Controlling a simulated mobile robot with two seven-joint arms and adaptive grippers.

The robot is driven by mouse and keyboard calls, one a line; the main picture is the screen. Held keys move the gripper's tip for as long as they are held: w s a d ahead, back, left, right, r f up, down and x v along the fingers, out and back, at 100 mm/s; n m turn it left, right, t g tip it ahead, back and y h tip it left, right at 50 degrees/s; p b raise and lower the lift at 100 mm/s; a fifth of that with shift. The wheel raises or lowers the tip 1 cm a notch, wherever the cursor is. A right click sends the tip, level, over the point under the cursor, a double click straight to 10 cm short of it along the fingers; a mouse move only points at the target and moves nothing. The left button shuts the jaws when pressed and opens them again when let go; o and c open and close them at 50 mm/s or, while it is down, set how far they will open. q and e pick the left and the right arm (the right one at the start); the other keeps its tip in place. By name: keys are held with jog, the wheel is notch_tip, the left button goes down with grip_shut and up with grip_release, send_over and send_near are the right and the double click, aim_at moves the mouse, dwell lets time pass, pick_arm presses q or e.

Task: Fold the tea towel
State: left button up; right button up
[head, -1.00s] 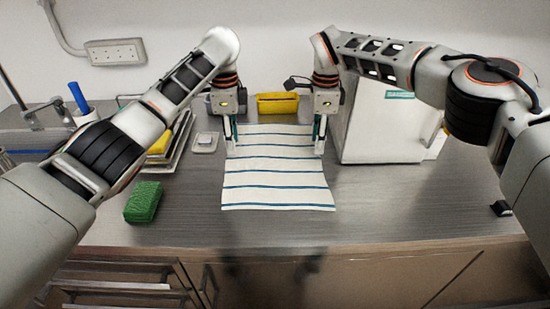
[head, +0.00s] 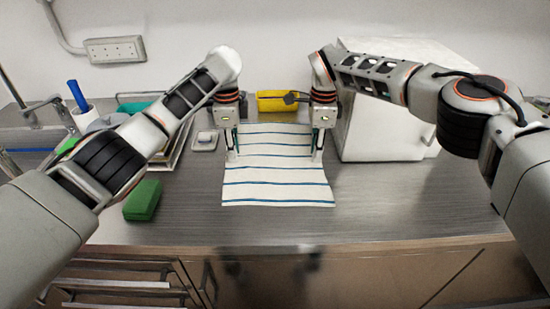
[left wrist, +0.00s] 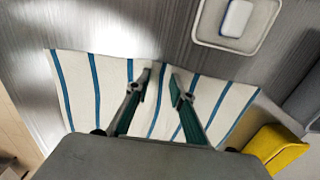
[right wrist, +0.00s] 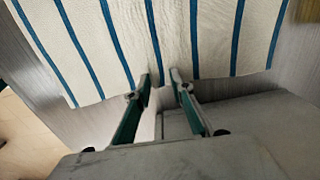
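The tea towel (head: 277,180), white with blue stripes, lies spread on the steel counter. My left gripper (head: 233,155) points down at its left edge, and my right gripper (head: 317,155) at its right edge. In the left wrist view, the two fingertips (left wrist: 165,73) stand a little apart at the towel's edge (left wrist: 110,85). In the right wrist view, the fingertips (right wrist: 160,82) also show a gap, at the opposite edge of the towel (right wrist: 215,40). Both grippers look open. Whether the fingertips touch the cloth is hard to tell.
A white box (head: 385,125) stands close to the right gripper. A yellow container (head: 278,101) is behind the towel. A small white dish (head: 205,141) sits left of the left gripper. A green sponge (head: 142,200) lies front left.

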pick_arm(q)
jog(key=shift+f, duration=0.2)
grip_shut()
pick_arm(e)
jog(key=shift+f, duration=0.15)
grip_shut()
pick_arm(q)
jog(key=shift+s+f, duration=0.1)
dwell(0.4)
